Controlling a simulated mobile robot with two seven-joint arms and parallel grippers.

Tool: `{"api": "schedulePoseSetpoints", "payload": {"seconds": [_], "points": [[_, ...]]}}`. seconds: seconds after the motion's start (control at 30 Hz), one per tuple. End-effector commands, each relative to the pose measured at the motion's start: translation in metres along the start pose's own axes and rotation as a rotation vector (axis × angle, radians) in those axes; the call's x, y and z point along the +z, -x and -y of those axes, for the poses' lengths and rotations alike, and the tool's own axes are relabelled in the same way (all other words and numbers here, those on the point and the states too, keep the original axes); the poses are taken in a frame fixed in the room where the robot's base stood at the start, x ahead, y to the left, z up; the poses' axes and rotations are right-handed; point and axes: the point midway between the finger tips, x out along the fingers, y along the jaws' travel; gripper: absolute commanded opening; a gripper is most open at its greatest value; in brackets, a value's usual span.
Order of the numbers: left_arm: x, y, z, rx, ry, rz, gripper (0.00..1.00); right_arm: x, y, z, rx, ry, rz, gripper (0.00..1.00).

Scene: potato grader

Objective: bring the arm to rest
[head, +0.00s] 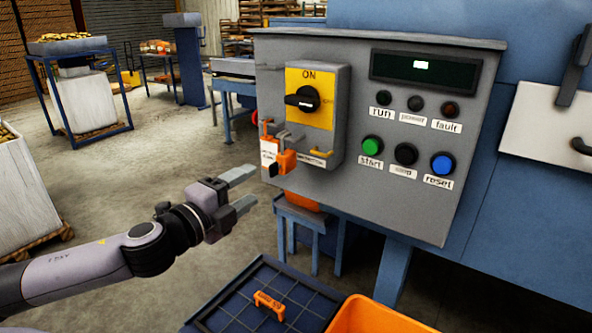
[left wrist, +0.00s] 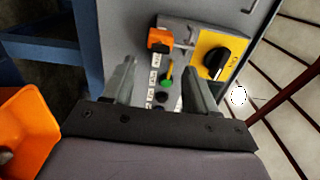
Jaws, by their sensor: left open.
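My left gripper (head: 243,191) is open and empty, in front of and to the left of the grey control panel (head: 345,205). Its two fingers show apart in the left wrist view (left wrist: 160,85), with the panel behind them. The panel has a yellow switch plate with a black rotary knob (head: 302,98), which also shows in the left wrist view (left wrist: 216,64). Orange and grey lockout pieces (head: 286,160) hang at the panel's lower left, near the fingertips but seemingly apart from them. My right gripper is not in view.
A dark blue gridded tray (head: 238,296) with an orange handle piece (head: 269,304) lies below, beside an orange bin (head: 375,318). A blue stand (head: 306,222) is under the panel. Potato bins stand at the left. Open concrete floor (head: 120,175) lies left of the panel.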

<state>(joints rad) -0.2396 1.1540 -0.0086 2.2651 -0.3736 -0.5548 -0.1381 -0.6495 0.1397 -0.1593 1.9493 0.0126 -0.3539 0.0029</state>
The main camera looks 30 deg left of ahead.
Motion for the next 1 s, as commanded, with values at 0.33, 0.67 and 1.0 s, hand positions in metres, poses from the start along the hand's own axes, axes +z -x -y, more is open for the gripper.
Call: {"api": "schedulePoseSetpoints", "payload": {"seconds": [0.33, 0.67, 1.0], "points": [[0.001, 0.004, -0.036, 0.063, 0.114, 0.02, 0.57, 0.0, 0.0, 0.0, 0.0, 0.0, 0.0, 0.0], [-0.03, 0.05, -0.191, 0.324, 0.659, 0.133, 0.57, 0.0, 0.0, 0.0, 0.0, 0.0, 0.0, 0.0], [-0.118, 0.125, -0.311, 0.532, 1.234, 0.303, 0.57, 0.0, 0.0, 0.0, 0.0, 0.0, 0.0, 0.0]]}}
